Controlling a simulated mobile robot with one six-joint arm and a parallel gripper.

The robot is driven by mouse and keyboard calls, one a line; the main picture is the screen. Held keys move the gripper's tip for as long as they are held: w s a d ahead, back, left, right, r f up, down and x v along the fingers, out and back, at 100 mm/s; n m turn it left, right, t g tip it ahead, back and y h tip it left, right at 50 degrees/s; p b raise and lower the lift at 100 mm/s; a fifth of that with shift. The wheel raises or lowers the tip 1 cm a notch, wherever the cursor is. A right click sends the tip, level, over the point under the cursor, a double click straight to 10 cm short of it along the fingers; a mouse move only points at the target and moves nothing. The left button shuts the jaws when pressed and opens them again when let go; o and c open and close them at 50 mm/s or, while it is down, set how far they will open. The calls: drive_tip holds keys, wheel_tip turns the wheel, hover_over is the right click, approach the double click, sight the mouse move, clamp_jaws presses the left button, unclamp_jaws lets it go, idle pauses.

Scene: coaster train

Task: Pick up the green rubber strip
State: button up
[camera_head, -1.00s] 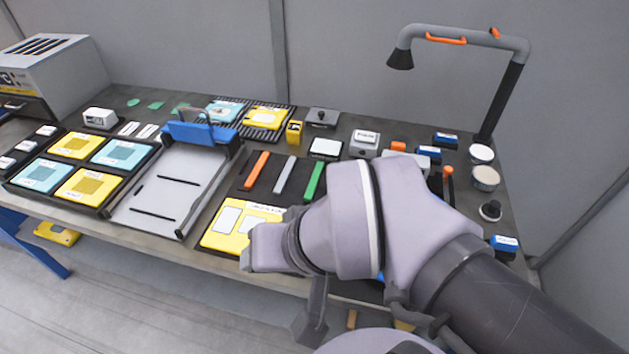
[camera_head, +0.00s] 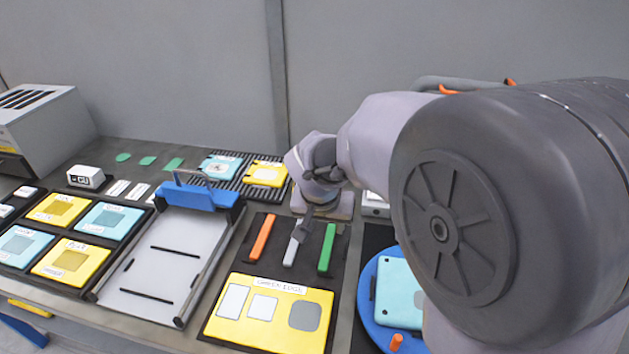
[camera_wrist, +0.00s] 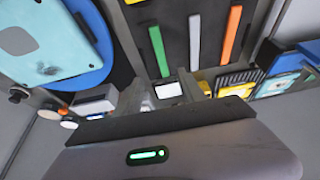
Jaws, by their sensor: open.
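The green rubber strip (camera_head: 327,250) lies on a dark mat, rightmost of three parallel strips in the head view. In the wrist view the green strip (camera_wrist: 158,50) is near the top centre, fully visible. My gripper (camera_head: 303,228) is open and above the mat. In the head view it overlaps the far end of the grey strip (camera_head: 291,252), just left of the green strip.
An orange strip (camera_head: 263,238) lies left of the grey one. A yellow card (camera_head: 270,312) is in front. A grey tray with a blue clamp (camera_head: 192,195) stands left. A blue round plate (camera_head: 368,318) with a light-blue tablet (camera_head: 400,290) is right. My arm hides the right side.

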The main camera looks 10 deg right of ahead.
drive_tip(key=b, duration=0.3)
hover_over(327, 248)
drive_tip(key=s, duration=0.2)
drive_tip(key=f, duration=0.9)
drive_tip(key=shift+a, duration=0.35)
drive_tip(key=b+x, duration=0.1)
drive_tip(key=x, duration=0.2)
drive_tip(key=b+x, duration=0.1)
drive_tip(key=x, duration=0.1)
drive_tip(key=shift+s+a+f+b, duration=0.2)
drive_tip(key=shift+s+f+b, duration=0.05)
drive_tip(key=shift+f+b, duration=0.05)
drive_tip(key=shift+r, duration=0.15)
clamp_jaws()
